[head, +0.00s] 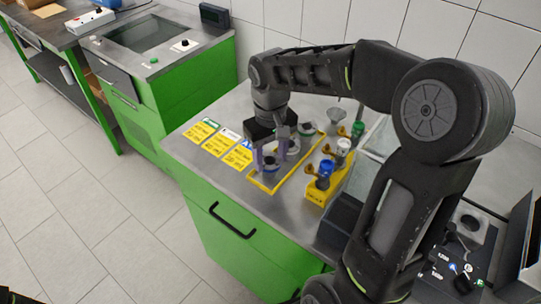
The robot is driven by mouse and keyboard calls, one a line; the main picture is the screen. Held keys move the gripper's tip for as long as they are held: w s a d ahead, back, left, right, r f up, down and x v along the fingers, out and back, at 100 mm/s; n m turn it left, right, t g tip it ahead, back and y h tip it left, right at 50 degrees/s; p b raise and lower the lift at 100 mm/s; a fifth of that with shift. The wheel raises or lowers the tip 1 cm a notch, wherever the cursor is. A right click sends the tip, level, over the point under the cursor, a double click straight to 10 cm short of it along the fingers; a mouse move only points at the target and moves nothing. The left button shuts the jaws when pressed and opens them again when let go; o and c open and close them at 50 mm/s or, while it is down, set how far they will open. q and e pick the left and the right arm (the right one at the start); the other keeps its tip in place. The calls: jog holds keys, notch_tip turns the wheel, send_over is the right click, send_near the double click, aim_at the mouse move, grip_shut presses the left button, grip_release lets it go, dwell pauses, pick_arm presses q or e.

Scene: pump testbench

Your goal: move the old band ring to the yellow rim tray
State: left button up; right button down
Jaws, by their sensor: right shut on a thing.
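The yellow rim tray (290,174) lies flat on the steel bench top, with small round grey parts in it. My right gripper (271,158) points down over the left part of the tray. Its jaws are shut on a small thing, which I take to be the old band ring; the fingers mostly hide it. I cannot tell whether it touches the tray floor.
Yellow and white label cards (216,143) lie left of the tray. A yellow stand (318,194) with blue, white and green-topped fittings stands close on its right. A grey funnel-like part (336,115) is behind. A dark bin (340,217) is at front right.

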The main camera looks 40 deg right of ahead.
jog(key=shift+f+b, duration=0.35)
jog(key=shift+f, duration=0.15)
dwell(1.0)
jog(key=c, duration=0.6)
grip_release()
notch_tip(320, 180, up, 7)
jog(key=p, duration=0.5)
dwell(0.6)
